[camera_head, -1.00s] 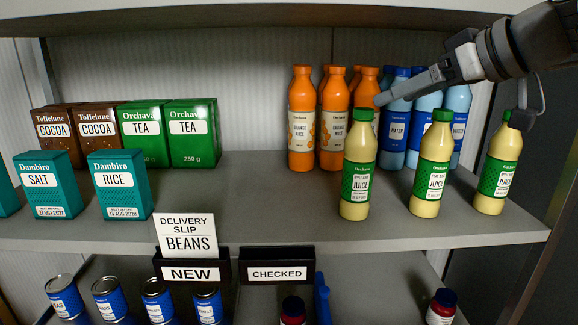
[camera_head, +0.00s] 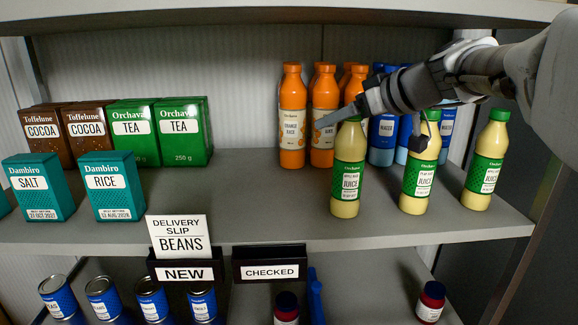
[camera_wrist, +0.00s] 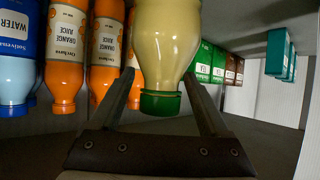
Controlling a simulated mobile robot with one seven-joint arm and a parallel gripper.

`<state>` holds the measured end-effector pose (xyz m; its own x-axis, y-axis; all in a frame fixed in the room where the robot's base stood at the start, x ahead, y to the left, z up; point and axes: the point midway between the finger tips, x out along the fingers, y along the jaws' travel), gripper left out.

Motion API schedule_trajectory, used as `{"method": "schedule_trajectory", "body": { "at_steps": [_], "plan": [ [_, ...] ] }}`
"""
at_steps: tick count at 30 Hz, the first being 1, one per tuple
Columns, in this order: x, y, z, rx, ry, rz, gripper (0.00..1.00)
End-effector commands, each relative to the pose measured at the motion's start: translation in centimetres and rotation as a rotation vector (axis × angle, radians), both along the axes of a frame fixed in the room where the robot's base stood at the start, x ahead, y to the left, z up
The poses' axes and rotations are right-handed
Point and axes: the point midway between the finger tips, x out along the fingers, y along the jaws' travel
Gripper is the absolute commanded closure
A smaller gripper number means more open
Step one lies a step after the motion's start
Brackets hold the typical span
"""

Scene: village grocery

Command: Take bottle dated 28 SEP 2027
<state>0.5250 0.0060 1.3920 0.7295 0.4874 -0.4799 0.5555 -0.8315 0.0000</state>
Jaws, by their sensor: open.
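Three pale yellow juice bottles with green caps and green labels stand upright along the front right of the shelf: a left one (camera_head: 347,180), a middle one (camera_head: 417,181) and a right one (camera_head: 484,170). Their small date print is too small to read. My gripper (camera_head: 368,136) is open, with one finger left of the left bottle's cap and the other in front of the middle bottle's upper part. In the wrist view, a pale yellow bottle (camera_wrist: 166,42) appears upside down between the spread fingers (camera_wrist: 159,84), its green cap towards the palm. Contact is not clear.
Orange juice bottles (camera_head: 292,120) and blue water bottles (camera_head: 383,140) stand close behind. Tea (camera_head: 184,135), cocoa (camera_head: 85,138), salt (camera_head: 38,190) and rice (camera_head: 112,188) boxes are at left. The shelf middle (camera_head: 240,195) is clear. NEW and CHECKED (camera_head: 270,270) holders sit at the front edge.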

Motion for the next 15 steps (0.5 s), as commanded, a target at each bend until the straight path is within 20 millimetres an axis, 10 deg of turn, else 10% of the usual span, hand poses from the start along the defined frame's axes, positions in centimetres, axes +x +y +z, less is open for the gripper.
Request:
{"method": "schedule_trajectory", "body": {
  "at_steps": [5,15],
  "plan": [
    [0.00,0.01,-0.01,0.000,0.000,0.000,0.20],
    [-0.02,-0.01,0.01,0.000,0.000,0.000,0.81]
  ]
}}
